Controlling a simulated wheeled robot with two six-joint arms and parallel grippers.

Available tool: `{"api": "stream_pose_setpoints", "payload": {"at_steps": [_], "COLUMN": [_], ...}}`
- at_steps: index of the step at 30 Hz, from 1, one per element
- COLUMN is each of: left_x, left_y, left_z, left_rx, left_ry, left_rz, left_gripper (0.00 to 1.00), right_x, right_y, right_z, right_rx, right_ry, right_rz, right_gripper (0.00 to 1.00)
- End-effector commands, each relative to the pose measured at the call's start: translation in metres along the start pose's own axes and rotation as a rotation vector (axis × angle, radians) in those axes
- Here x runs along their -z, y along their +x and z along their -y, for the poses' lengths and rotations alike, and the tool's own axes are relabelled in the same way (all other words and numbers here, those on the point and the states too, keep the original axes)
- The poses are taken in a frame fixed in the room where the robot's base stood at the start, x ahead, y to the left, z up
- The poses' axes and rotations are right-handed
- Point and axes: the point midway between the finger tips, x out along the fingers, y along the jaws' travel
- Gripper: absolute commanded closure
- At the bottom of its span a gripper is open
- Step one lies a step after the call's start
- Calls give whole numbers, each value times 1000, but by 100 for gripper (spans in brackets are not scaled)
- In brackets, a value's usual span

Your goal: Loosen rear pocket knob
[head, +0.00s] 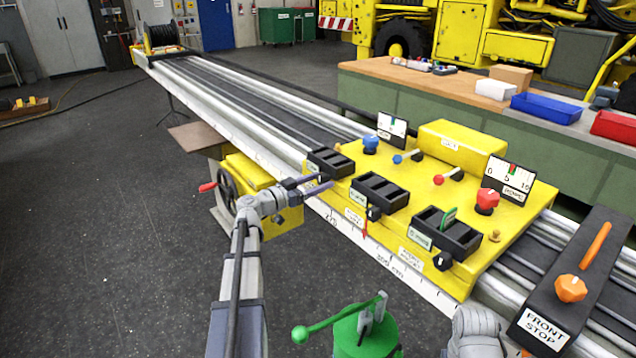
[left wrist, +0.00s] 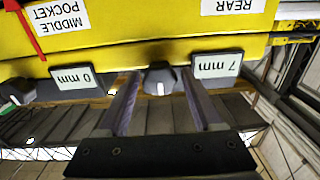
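The yellow pocket unit (head: 465,270) carries three black pockets; the rear pocket (head: 331,161) is the farthest. My left gripper (head: 317,184) is at the front side of that pocket, its purple fingers spread. The small dark rear knob (left wrist: 160,78) has a white mark and lies between the fingertips (left wrist: 160,88) in the left wrist view. A gap shows on both sides, so neither finger appears to touch it. The gripper hides this knob in the head view. A 7 mm display (left wrist: 218,66) is beside the knob.
The middle pocket (head: 380,190) with its knob (head: 373,213) and a red pointer is close by on the right. The front pocket (head: 462,238) holds a green piece (head: 448,217). A yellow box with a handwheel (head: 227,190) stands below the rail near my left arm.

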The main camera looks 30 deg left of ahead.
Motion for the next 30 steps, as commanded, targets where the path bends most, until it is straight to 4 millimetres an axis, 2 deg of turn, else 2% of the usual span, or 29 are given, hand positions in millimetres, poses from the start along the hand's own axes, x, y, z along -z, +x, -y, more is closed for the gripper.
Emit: {"api": "stream_pose_setpoints", "payload": {"at_steps": [2, 17, 25, 30], "left_x": [0, 0, 0, 0], "left_y": [0, 0, 0, 0], "left_z": [0, 0, 0, 0], "left_rx": [0, 0, 0, 0], "left_ry": [0, 0, -24, -102], "left_rz": [0, 0, 0, 0], "left_gripper": [43, 99, 100, 100], "right_x": [0, 0, 0, 0], "right_y": [0, 0, 0, 0], "right_z": [0, 0, 0, 0], "right_rx": [0, 0, 0, 0], "right_ry": [0, 0, 0, 0], "right_rz": [0, 0, 0, 0], "right_gripper": [50, 50, 50, 50]}}
